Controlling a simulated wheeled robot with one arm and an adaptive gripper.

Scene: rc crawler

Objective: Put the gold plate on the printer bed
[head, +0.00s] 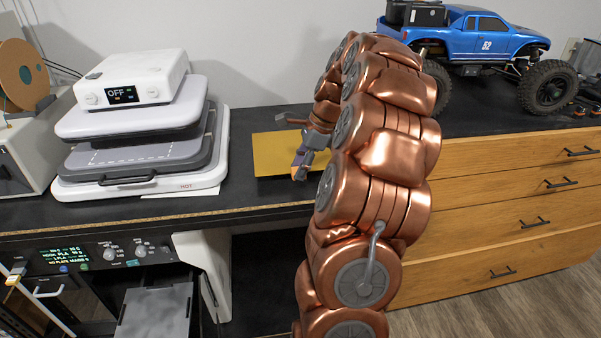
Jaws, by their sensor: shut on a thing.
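The gold plate (277,153) is a flat square sheet at the back middle of the black bench, left of my arm. My gripper (300,168) is at its right part, shut on it. My copper arm hides the plate's right end and part of the gripper. I cannot tell whether the plate lies flat on the bench or is slightly raised. The printer is below the bench at lower left, with a lit display reading in part "NO PLATE". Its grey printer bed (155,312) shows at the bottom edge of the picture, bare on the part in view.
A white heat press (140,150) with an "OFF" display stands left of the plate. A blue RC truck (480,45) is at the back right. Wooden drawers (500,210) are below it. A beige box with a brown spool (22,75) is at far left.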

